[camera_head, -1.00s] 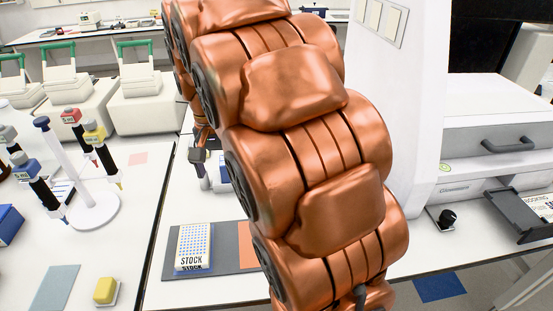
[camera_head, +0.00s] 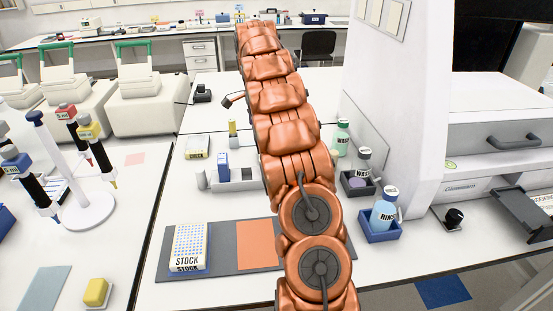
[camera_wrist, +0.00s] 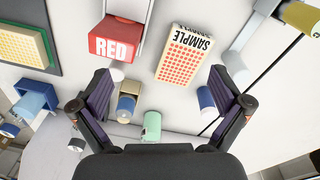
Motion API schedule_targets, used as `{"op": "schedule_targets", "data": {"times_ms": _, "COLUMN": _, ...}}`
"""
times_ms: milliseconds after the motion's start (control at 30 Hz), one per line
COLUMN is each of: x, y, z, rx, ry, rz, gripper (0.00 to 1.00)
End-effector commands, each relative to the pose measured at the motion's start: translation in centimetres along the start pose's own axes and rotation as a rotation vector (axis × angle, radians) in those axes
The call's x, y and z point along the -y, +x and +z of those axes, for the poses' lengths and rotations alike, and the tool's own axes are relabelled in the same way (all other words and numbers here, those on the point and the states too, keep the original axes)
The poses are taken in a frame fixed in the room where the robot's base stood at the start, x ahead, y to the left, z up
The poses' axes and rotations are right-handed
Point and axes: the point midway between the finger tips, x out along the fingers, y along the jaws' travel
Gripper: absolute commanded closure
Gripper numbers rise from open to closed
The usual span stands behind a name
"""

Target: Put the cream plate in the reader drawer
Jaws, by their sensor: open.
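In the wrist view, a cream plate marked SAMPLE (camera_wrist: 184,55) with orange-red wells lies on a white surface. My gripper (camera_wrist: 160,75) is open and empty, its dark fingers spread on either side of the view; the plate appears beyond the fingertips, towards the right one. Another pale plate, marked STOCK (camera_head: 189,247), with blue wells, lies on the dark mat in the head view. My gripper is not clearly visible in the head view.
The wrist view shows a red box marked RED (camera_wrist: 116,40) left of the SAMPLE plate, a yellow-welled plate (camera_wrist: 22,45), and several bottles and cups near the fingers. The head view shows a RINSE bottle (camera_head: 384,210), a pipette stand (camera_head: 90,208) and an orange mat patch (camera_head: 256,243).

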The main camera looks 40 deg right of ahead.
Motion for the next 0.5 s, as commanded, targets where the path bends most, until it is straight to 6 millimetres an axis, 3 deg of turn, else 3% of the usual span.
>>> {"op": "schedule_targets", "data": {"times_ms": 200, "x": 2.3, "y": 3.9, "z": -4.6, "rx": 0.025, "ry": 0.192, "rz": -0.016, "gripper": 0.00}}
{"op": "schedule_targets", "data": {"times_ms": 500, "x": 3.4, "y": 6.1, "z": -7.6, "rx": 0.045, "ry": 0.326, "rz": -0.035, "gripper": 0.00}}
